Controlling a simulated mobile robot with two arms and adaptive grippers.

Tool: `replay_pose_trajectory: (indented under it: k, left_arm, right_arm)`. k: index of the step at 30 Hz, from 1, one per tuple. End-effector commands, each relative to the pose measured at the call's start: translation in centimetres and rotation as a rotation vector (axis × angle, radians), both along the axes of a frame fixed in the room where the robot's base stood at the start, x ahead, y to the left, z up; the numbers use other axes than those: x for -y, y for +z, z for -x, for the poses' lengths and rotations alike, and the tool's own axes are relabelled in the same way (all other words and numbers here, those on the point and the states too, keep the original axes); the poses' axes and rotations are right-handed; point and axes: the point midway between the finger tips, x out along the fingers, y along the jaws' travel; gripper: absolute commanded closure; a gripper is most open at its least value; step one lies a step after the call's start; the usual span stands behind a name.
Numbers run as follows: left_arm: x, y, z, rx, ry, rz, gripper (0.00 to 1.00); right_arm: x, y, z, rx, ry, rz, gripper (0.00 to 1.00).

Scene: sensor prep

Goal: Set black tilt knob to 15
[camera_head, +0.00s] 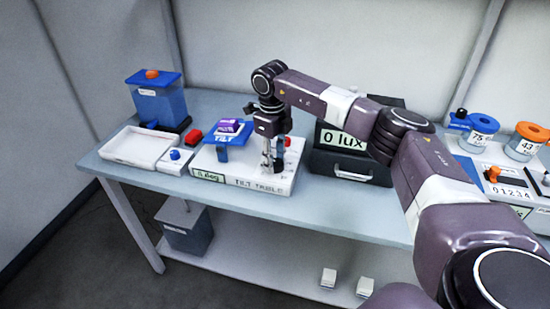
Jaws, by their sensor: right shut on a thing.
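The white tilt table (240,187), labelled "TILT TABLE", stands on the bench left of centre. Its small greenish display (208,176) appears to read 0 deg. A blue tilt platform (229,137) with a purple and white piece on it sits on its left part. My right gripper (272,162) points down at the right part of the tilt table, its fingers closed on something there. The black tilt knob is not clearly visible; the fingers cover that spot, so the grip appears to be on it. My left gripper is not in view.
A red part (288,141) shows close behind my fingers. A dark box reading 0 lux (345,143) stands just right. A white tray (135,147), a red button (194,136) and a blue container (158,103) are left. Jars and a number panel (510,190) are at right.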

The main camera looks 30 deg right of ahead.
Motion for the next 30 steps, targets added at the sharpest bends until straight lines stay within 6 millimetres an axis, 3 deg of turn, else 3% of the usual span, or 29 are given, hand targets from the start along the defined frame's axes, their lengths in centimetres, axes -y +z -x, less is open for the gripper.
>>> replay_pose_trajectory:
  k: [30]
  left_arm:
    - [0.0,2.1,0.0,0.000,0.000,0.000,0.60]
  right_arm:
    - [0.3,0.2,-0.2,0.003,-0.901,-0.001,0.91]
